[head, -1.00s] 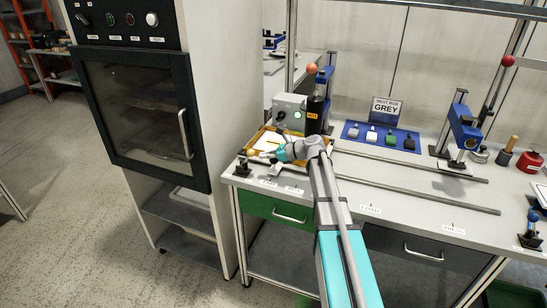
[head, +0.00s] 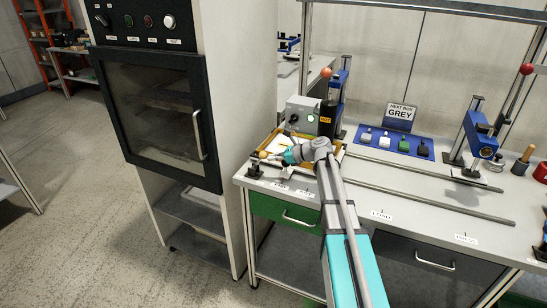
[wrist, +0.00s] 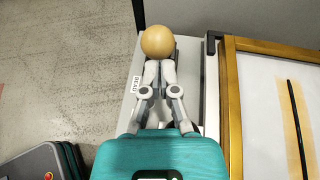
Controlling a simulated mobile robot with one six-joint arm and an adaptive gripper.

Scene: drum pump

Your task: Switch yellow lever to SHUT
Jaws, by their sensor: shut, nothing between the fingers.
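The yellow lever shows as a round yellow-orange knob (head: 263,154) at the left end of the bench, by a dark clamp-like base (head: 254,171). In the wrist view the knob (wrist: 158,41) is at the top centre, just at my fingertips; its shaft is hidden behind the fingers. My gripper (head: 283,158) is shut with nothing held, to the right of the knob in the head view. In the wrist view my gripper (wrist: 158,68) overlaps the knob's lower edge; I cannot tell whether they touch. A small label (wrist: 135,85) lies left of the fingers, its text sideways.
A wood-framed tray or screen (wrist: 229,110) with a dark stripe lies right of my gripper. A grey control box (head: 303,115) stands behind it. A cabinet with a glass door (head: 155,105) stands left of the bench. The bench front (head: 400,205) is mostly clear.

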